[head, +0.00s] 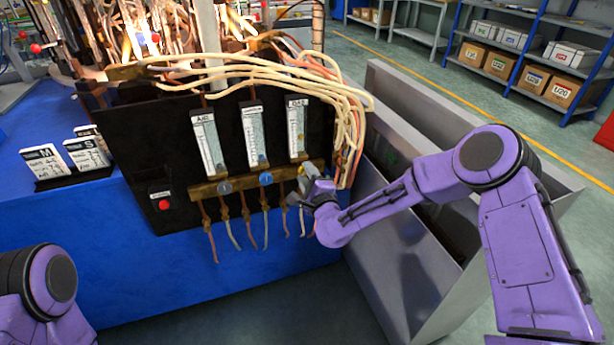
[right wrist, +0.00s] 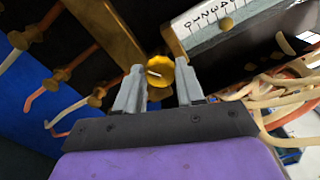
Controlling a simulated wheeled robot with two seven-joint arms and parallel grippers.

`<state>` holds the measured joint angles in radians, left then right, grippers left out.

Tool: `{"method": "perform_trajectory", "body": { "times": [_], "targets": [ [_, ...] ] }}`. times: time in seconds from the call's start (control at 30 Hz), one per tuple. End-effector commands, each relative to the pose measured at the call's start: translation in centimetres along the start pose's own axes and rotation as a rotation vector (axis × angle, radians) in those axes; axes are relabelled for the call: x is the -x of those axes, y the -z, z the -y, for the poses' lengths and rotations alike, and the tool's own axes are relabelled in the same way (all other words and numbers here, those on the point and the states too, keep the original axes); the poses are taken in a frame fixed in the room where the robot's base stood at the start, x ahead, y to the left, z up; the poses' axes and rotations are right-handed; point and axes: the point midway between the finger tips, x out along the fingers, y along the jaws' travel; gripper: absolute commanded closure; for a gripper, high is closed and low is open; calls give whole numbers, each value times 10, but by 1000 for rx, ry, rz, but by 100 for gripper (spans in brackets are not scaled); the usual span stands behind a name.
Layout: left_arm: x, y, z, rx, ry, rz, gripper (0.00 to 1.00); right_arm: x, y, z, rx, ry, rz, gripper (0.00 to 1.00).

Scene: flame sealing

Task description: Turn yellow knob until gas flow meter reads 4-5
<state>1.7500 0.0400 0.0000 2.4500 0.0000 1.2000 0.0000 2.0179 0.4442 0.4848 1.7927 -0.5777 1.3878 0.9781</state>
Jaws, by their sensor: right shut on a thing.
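The yellow knob (right wrist: 160,72) shows in the right wrist view between the two grey fingertips of my right gripper (right wrist: 160,84), which is shut on it. In the head view my right gripper (head: 306,187) is at the right end of the brass bar, below the gas flow meter (head: 297,130), and largely hides the knob. The gas meter is the rightmost of three upright tubes with white scales; its reading is too small to tell. In the right wrist view part of its scale (right wrist: 207,22) shows near the knob. Only my left arm shows at the lower left; its gripper is out of view.
A red button (head: 164,204) is on the black panel. Cream and orange hoses (head: 352,120) hang just right of the meters. A grey metal bin (head: 400,270) stands right of the blue bench (head: 110,270).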

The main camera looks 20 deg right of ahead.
Motion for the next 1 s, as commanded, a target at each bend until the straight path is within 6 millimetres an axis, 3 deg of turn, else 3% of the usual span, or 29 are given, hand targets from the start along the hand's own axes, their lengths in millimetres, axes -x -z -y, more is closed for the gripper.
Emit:
{"method": "perform_trajectory", "body": {
  "times": [0.03, 0.1, 0.43, 0.57, 0.8, 1.0],
  "targets": [
    [0, 0, 0, 0, 0, 0, 100, 0, 0, -1, 0, -2, 1, 56],
    [0, 0, 0, 0, 0, 0, 100, 0, 0, -1, 0, -2, 1, 38],
    [0, 0, 0, 0, 0, 0, 100, 4, 0, -1, -1, -2, 1, 38],
    [-2, -1, 0, 0, 0, 0, 100, 27, -1, -1, -2, -3, 2, 38],
    [-6, -2, 0, 0, 0, 0, 100, 83, -1, -1, -1, -3, 2, 38],
    [-7, -3, -1, 0, 0, 0, 100, 105, -1, -1, 0, -2, 2, 38]
  ]
}}
